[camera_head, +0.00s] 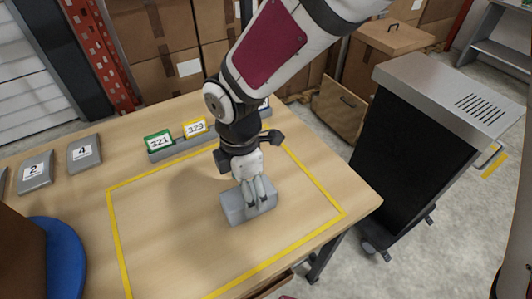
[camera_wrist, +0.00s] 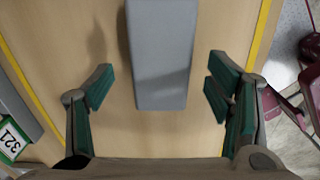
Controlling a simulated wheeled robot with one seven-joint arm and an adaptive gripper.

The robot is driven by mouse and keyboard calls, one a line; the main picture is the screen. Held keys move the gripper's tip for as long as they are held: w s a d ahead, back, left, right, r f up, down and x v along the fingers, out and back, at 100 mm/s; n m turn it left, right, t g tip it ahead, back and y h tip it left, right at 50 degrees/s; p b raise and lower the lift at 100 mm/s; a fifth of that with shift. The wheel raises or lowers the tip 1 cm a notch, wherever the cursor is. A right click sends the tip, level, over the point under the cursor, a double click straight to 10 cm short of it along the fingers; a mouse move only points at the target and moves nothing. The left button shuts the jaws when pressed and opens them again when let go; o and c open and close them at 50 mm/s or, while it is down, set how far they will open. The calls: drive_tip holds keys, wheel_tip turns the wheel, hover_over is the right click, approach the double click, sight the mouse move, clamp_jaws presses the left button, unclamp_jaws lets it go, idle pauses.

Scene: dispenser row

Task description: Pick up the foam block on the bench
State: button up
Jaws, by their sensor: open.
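The grey foam block (camera_head: 234,209) lies on the wooden bench (camera_head: 170,225), inside the yellow tape outline. A gap shows between each finger and the block. Whether the fingertips are above the block's top is hard to tell.
Behind the block stands a grey rail with a green tag 321 (camera_head: 159,140) and a yellow tag 329 (camera_head: 195,127). Grey pieces marked 2 (camera_head: 35,171) and 4 (camera_head: 84,153) and a blue round object (camera_head: 62,258) are at left. A dark cart (camera_head: 420,135) stands right of the bench.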

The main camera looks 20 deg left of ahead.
drive_tip(key=f, duration=0.5)
drive_tip(key=shift+w+d+f, duration=0.1)
drive_tip(key=shift+w+d, duration=0.05)
drive_tip(key=shift+d, duration=0.05)
drive_tip(key=c, duration=0.9)
